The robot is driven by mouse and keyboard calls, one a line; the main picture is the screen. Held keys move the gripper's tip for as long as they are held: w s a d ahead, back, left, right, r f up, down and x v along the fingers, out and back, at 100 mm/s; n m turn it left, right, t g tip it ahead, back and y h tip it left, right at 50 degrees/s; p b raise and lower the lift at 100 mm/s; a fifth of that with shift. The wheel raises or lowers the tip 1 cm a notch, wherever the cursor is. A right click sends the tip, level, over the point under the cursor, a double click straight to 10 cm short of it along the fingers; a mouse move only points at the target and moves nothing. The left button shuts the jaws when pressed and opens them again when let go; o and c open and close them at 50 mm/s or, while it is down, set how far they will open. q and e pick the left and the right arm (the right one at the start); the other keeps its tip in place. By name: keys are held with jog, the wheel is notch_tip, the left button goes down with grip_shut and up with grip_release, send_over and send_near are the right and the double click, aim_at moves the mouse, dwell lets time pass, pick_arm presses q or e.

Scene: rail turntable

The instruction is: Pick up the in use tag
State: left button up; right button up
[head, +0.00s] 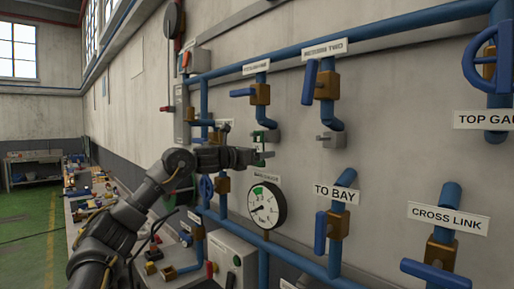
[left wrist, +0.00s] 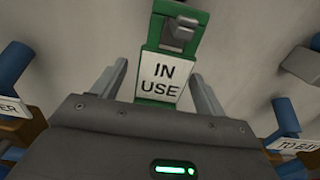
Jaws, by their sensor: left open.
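The in use tag (left wrist: 163,75) is a green plate with a white "IN USE" label. It hangs on a grey hook (left wrist: 180,32) in the left wrist view. In the head view the tag (head: 258,137) is small, at the wall, partly hidden by my left gripper (head: 262,155). In the wrist view my left gripper (left wrist: 158,82) is open, with one finger on each side of the tag's lower part. I cannot tell whether the fingers touch it. My right gripper is not in view.
Blue pipes with valves run along the wall. A pressure gauge (head: 266,205) is just below my left gripper. Another grey hook (head: 331,141) is to the right, and a "TO BAY" valve (head: 334,222) is lower right. A cluttered bench (head: 92,190) stands at left.

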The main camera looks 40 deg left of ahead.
pick_arm(q)
jog(key=shift+w+d+f, duration=0.1)
jog(key=shift+w+f, duration=0.1)
jog(key=shift+w, duration=0.8)
jog(key=shift+s, duration=0.2)
jog(key=shift+c, duration=0.8)
jog(key=shift+s+r, duration=0.1)
jog(key=shift+c, duration=1.4)
jog(key=c, duration=0.6)
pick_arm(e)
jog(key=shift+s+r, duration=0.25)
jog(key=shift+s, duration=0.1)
